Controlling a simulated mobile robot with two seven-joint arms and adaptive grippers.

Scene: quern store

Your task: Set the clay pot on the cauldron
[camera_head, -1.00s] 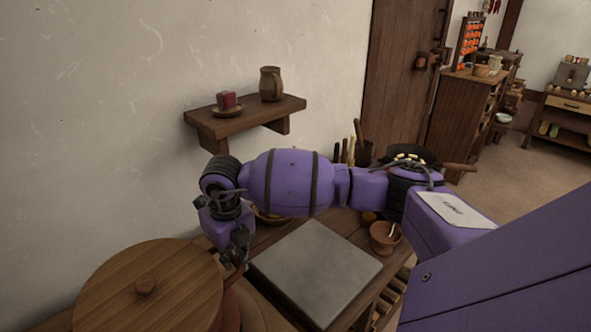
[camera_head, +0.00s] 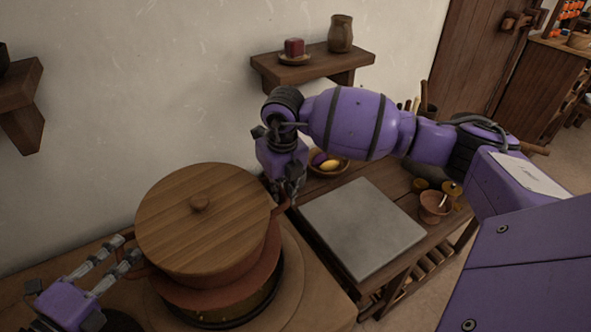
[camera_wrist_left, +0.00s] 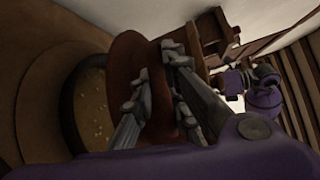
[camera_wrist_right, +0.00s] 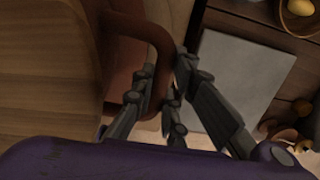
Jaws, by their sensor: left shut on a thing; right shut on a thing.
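The clay pot (camera_head: 255,265) is reddish brown, with a round wooden lid (camera_head: 200,215) on top. It is upright over the dark-rimmed cauldron (camera_head: 240,318), whose golden, speckled contents show below it. The cauldron's open mouth also shows in the left wrist view (camera_wrist_left: 70,105), beside the pot's body (camera_wrist_left: 130,60). My left gripper (camera_head: 125,260) is shut on the pot's left handle. My right gripper (camera_head: 290,190) is shut on the right handle, which shows as a loop in the right wrist view (camera_wrist_right: 163,70). The pot looks raised; its exact gap above the cauldron is unclear.
A grey slab (camera_head: 362,225) lies on the wooden table to the right. Behind it is a bowl of fruit (camera_head: 328,165); at its right is a small clay bowl (camera_head: 435,206). A wall shelf (camera_head: 312,66) holds a red candle and a jug.

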